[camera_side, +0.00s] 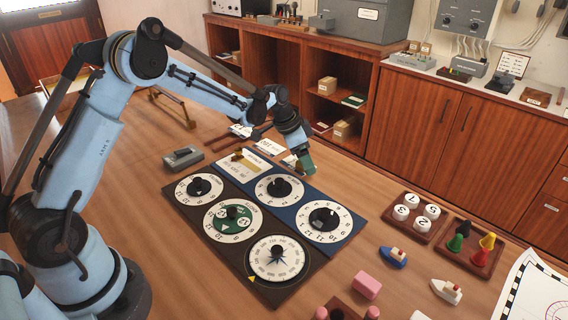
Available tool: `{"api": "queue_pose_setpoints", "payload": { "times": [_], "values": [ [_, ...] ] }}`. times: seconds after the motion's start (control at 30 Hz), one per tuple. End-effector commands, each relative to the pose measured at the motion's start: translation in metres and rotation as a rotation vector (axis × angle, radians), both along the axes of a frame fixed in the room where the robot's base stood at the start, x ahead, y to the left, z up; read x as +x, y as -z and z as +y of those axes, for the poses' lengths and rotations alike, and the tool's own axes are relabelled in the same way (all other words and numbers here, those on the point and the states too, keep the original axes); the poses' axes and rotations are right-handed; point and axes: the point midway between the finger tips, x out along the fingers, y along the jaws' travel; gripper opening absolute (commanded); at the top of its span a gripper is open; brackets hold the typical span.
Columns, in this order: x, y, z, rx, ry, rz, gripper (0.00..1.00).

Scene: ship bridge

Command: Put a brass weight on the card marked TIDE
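My gripper (303,164) is low over the far edge of the dial boards, just right of the cards. Its fingers are small and partly hidden, so I cannot tell whether they hold anything. A pale card (231,169) lies at the far left end of the boards, and a small brass-coloured piece (238,155) shows at its upper edge. Another white card (270,147) lies farther back on the table, and a third pale card (241,130) lies partly behind my arm. The writing on the cards is too small to read, so I cannot tell which says TIDE.
A dark board (212,252) and a blue board (337,188) carry several round dials. A grey device (183,157) sits to their left. Trays of white discs (418,218) and coloured pawns (473,248), toy boats (393,257) and a pink block (367,285) lie to the right.

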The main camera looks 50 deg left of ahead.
Motion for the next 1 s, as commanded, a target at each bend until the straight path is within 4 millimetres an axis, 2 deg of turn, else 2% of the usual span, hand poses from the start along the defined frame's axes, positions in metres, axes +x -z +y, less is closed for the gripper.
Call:
{"api": "queue_pose_setpoints", "payload": {
  "times": [0.23,0.37,0.8,1.0],
  "values": [
    [-0.001,-0.001,0.000,0.000,0.000,0.000,0.76],
    [-0.003,-0.010,0.003,0.000,-0.001,0.000,0.76],
    [-0.029,-0.081,0.018,-0.001,-0.002,0.000,0.76],
    [-0.037,-0.104,0.023,-0.001,0.000,0.000,0.76]
  ]
}}
